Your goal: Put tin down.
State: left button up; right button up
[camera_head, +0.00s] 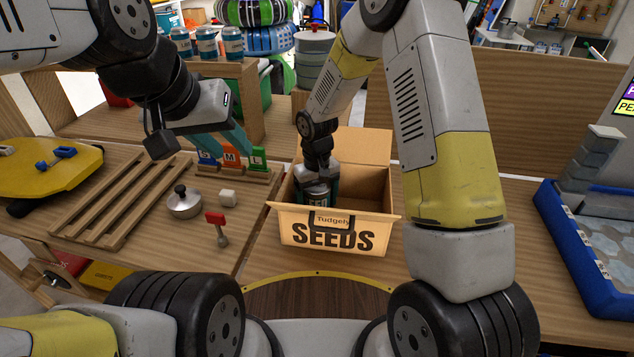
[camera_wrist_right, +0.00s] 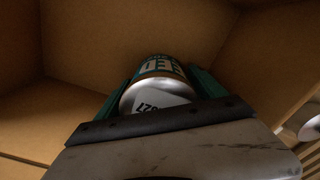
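The tin (camera_wrist_right: 160,88) is silver with a dark teal label and sits between the teal fingers of my right gripper (camera_wrist_right: 157,82) in the right wrist view. In the head view my right gripper (camera_head: 317,188) reaches down into the open cardboard box marked SEEDS (camera_head: 297,236), with the tin (camera_head: 315,193) inside the box walls. The fingers lie against both sides of the tin. Whether its base touches the box floor is hidden. My left gripper (camera_head: 222,137) is empty, its teal fingers apart, in front of the S, M, L sign stand.
A wooden slatted rack (camera_head: 124,200) lies further left. A blue tray (camera_head: 583,262) is at the right. Several tins (camera_head: 207,42) stand on the back shelf.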

jog(key=shift+o, duration=0.3)
notch_tip(320, 180, up, 13)
jog(key=shift+d+f, duration=0.1)
jog(key=shift+f, duration=0.1)
jog(key=s+d+r+m+t+y, duration=0.1)
jog(key=s+d+r+t, duration=0.1)
jog(key=s+d+r, duration=0.4)
jog(key=s+d+r+m+t, duration=0.1)
jog(key=s+d+r, duration=0.15)
jog(key=r, duration=0.55)
jog(key=s+d+r+t, duration=0.1)
jog(key=s+d, duration=0.1)
jog(key=s, duration=0.2)
jog(key=s+d+r+m+t, duration=0.1)
jog(key=s+r, duration=0.1)
jog(key=s, duration=0.2)
jog(key=s+d+r+m+t+y, duration=0.1)
jog(key=s+d, duration=0.1)
jog(key=s, duration=0.2)
jog(key=shift+d+r, duration=0.3)
jog(key=shift+d, duration=0.05)
jog(key=shift+d, duration=0.1)
